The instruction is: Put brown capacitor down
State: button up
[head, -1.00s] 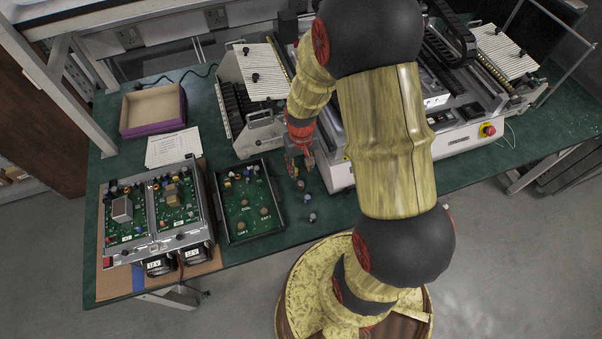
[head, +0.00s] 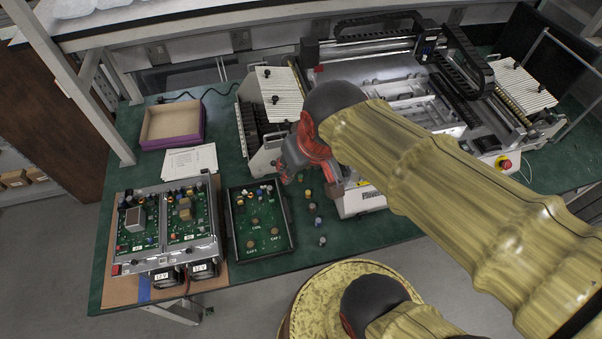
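My gripper (head: 310,183) hangs over the table just right of the dark tray, with its two fingers spread apart. Nothing shows held between them. Several small capacitors stand in a row on the green table, under and in front of the gripper. One looks brownish (head: 312,208), but it is too small to be sure that it is the brown capacitor. A yellowish one (head: 307,193) stands behind it, and greyish ones (head: 318,222) are nearer the front. The dark tray (head: 291,236) holds a green circuit board with round brown spots labelled as coil and caps.
A metal-framed double board unit (head: 166,259) stands left of the tray. Papers (head: 190,161) and an open purple-sided box (head: 171,142) lie behind. A large machine (head: 362,205) stands close on the right. The table's front edge is near the row.

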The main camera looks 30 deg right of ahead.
jog(key=shift+n+t, duration=0.3)
jog(key=shift+t, duration=0.2)
jog(key=s+r, duration=0.1)
jog(key=s+a+r, duration=0.1)
jog(key=s+r, duration=0.1)
jog(key=s, duration=0.1)
jog(key=shift+a, duration=0.25)
jog(key=shift+f, duration=0.1)
notch_tip(320, 180, down, 2)
jog(key=shift+f+b, duration=0.15)
jog(key=shift+b, duration=1.05)
